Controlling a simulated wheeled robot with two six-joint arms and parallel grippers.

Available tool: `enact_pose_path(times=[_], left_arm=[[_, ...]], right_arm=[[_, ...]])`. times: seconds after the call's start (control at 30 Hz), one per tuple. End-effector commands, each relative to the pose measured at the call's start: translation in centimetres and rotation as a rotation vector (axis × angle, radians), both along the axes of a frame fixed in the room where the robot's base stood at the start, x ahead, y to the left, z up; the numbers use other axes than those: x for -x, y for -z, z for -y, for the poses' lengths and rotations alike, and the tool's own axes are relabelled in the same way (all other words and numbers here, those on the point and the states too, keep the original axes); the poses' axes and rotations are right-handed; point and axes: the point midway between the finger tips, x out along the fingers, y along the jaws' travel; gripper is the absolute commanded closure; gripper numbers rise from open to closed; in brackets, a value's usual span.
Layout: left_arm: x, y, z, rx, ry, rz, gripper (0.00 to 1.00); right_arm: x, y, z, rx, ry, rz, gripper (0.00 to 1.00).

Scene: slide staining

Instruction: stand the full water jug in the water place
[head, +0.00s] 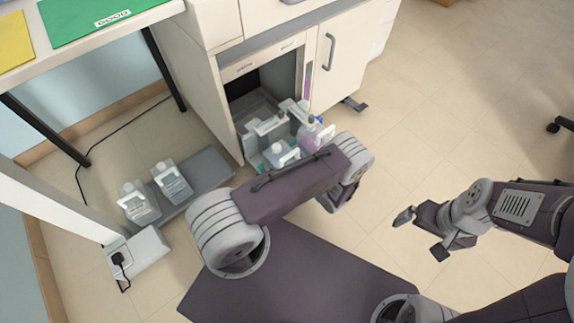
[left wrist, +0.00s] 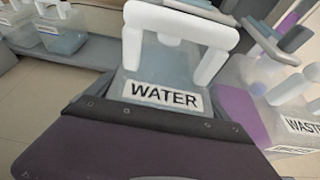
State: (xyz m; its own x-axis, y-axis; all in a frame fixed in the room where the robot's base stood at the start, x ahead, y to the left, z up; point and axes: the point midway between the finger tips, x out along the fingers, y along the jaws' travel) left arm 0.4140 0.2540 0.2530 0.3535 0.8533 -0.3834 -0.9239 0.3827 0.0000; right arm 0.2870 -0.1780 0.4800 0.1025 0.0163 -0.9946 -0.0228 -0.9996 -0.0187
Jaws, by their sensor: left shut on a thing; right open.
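A clear jug with a white handle and a WATER label (left wrist: 165,95) fills the middle of the left wrist view; it appears in the head view (head: 281,154) in front of the open cabinet. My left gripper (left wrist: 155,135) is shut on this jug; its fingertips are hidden. My left arm covers part of the jug's surroundings in the head view. I cannot make out a marked water place. My right gripper (head: 422,235) is open and empty over bare floor.
A WASTE jug with purple liquid (left wrist: 290,112) stands right of the water jug. The open cabinet (head: 262,80) holds a grey pull-out. Two jugs of bluish liquid (head: 171,182) (head: 138,203) stand on a grey floor tray (head: 208,172). A white socket box (head: 140,255) is nearby.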

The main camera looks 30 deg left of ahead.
Motion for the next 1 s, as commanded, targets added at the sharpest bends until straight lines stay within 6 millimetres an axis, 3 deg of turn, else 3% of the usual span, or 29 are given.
enact_pose_path(times=[0.37,0.73,1.0], left_arm=[[0.0,-0.5,0.1,0.000,0.001,0.000,0.00],[2.4,-3.3,5.9,0.000,0.005,0.001,0.00],[3.9,-4.6,9.5,0.001,0.003,0.000,0.00]], right_arm=[[0.0,-0.4,0.0,0.000,0.000,0.000,0.00],[0.0,-3.6,0.0,0.000,0.000,0.000,0.00],[0.0,-4.8,0.0,0.000,0.000,0.000,0.00]])
